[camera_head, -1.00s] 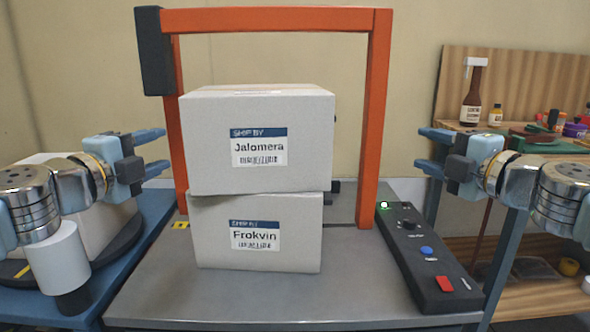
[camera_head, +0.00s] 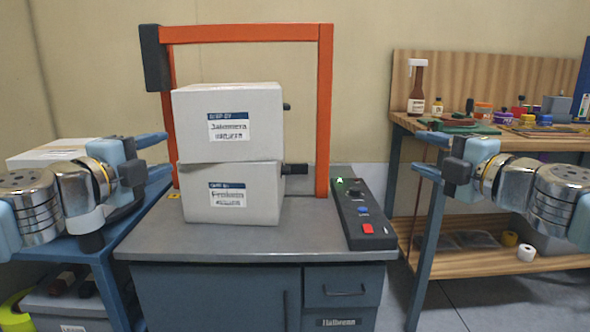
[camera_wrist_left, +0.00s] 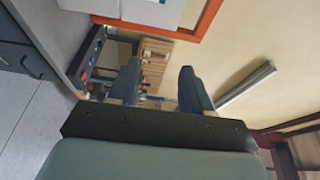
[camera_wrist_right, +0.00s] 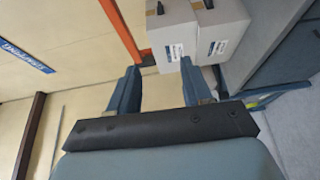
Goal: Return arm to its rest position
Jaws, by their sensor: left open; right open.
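My left gripper (camera_head: 152,154) is open and empty at the left of the head view, in front of the blue side stand. Its two blue fingers stand apart in the left wrist view (camera_wrist_left: 156,88). My right gripper (camera_head: 427,153) is open and empty at the right, in front of the wooden workbench. Its fingers also stand apart in the right wrist view (camera_wrist_right: 156,90). Both arms are held up at about the same height, fingers pointing inward. Neither gripper touches anything that I can see.
Two white boxes, Jalomera (camera_head: 204,108) on top of another (camera_head: 206,176), stand on a grey bench (camera_head: 160,236) by an orange frame (camera_head: 324,110). A black control panel (camera_head: 363,216) lies at right. A workbench (camera_head: 500,144) holds bottles and jars. Floor shows at lower right.

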